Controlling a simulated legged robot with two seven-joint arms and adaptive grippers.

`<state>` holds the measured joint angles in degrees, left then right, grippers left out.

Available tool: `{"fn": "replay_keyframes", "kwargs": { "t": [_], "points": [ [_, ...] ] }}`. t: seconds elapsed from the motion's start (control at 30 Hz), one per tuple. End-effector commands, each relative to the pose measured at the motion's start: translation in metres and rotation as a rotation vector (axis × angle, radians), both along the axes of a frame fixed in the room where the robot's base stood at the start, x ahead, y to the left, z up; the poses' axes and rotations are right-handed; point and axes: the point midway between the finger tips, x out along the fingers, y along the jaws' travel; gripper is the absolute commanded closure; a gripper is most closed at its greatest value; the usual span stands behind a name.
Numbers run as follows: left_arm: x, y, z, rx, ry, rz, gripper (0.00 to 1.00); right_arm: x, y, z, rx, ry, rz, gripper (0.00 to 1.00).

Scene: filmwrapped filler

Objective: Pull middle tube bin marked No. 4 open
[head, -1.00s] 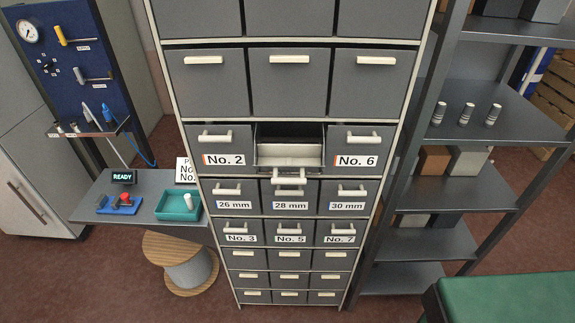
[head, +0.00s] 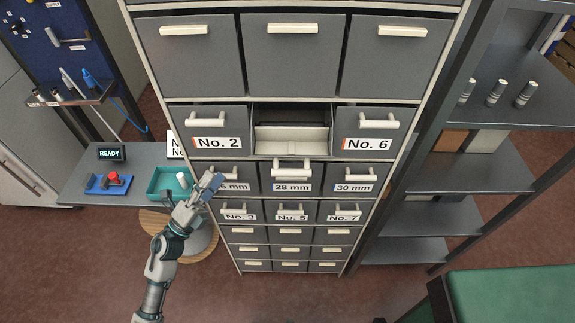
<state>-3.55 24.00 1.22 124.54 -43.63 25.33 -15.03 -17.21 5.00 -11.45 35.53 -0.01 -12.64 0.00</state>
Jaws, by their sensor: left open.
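The grey cabinet holds rows of bins with pale handles. Between bin No. 2 (head: 208,128) and bin No. 6 (head: 375,128) the middle place shows a dark opening with a pale panel or inner surface (head: 291,138). No label No. 4 is readable there. Below it is the 28 mm bin (head: 310,177), whose area holds a large pale handle (head: 291,164); I cannot tell whether it stands forward. My left gripper (head: 213,184) is open in front of the 26 mm bin, partly covering its label, left of and below the middle opening. My right gripper is not in view.
A side table (head: 80,190) at left carries a teal tray (head: 157,190), a READY display (head: 111,153) and a red button on a blue base (head: 113,180). Open shelving (head: 440,172) stands at right, with a green-topped surface (head: 510,298) in front. Open floor lies before the cabinet.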

Motion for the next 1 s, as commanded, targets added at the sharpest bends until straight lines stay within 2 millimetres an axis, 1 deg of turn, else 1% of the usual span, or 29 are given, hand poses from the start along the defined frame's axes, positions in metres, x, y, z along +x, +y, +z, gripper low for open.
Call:
{"fn": "replay_keyframes", "kwargs": {
  "t": [0.03,0.1,0.2,0.3,0.4,0.47,0.57,0.67,1.0],
  "points": [
    [-0.008,-0.008,0.008,0.086,-0.076,-0.042,0.55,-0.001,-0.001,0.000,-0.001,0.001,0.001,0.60],
    [-0.021,-0.021,0.012,0.211,-0.175,-0.104,0.55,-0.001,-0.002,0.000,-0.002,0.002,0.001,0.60],
    [-0.036,-0.035,0.010,0.376,-0.288,-0.186,0.55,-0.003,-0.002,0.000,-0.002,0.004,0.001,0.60],
    [-0.045,-0.041,0.005,0.485,-0.356,-0.240,0.55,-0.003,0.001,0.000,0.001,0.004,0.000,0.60],
    [-0.049,-0.046,0.002,0.532,-0.382,-0.265,0.55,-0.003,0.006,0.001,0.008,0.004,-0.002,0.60],
    [-0.049,-0.051,0.004,0.539,-0.385,-0.269,0.55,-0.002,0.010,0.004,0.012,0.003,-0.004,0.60],
    [-0.046,-0.065,0.010,0.538,-0.388,-0.271,0.55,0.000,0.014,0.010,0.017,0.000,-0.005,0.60],
    [-0.041,-0.084,0.018,0.534,-0.388,-0.270,0.55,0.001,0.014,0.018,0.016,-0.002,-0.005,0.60],
    [-0.021,-0.157,0.042,0.532,-0.386,-0.269,0.55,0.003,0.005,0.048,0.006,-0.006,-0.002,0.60]
  ]
}}
